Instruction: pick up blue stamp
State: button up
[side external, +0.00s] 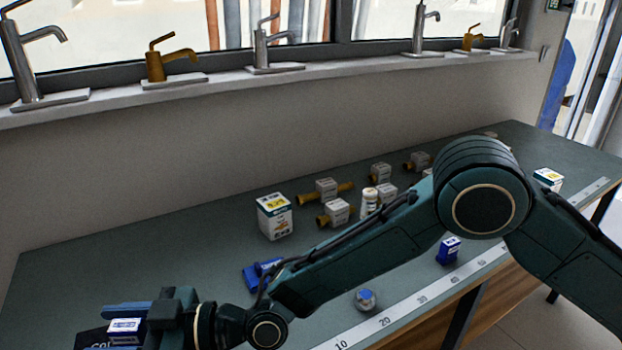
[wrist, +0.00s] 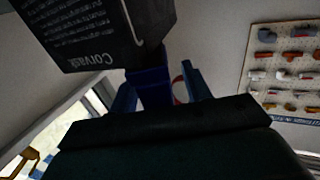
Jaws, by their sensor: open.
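A blue stamp with a white label (side external: 127,328) is at the lower left of the side view, at my gripper (side external: 118,318). In the wrist view a dark blue body, which looks like the same stamp (wrist: 150,88), stands between my two blue fingers. The fingers are apart, one on each side of it. I cannot tell whether either finger touches it. A black box with white print (wrist: 95,32) is just beyond it and partly covers it. Its lower part is hidden.
Another blue piece (side external: 262,270) lies behind my forearm, and a blue block with a label (side external: 448,250) stands to the right. A white box (side external: 274,217), brass-ended valves (side external: 326,190) and a round blue-topped piece (side external: 365,299) are on the green bench (side external: 130,245).

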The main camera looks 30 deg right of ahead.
aim_at(111, 325)
grip_shut()
jog(key=shift+r, duration=0.1)
dwell(0.3)
notch_tip(111, 325, up, 20)
dwell(0.7)
dwell(0.5)
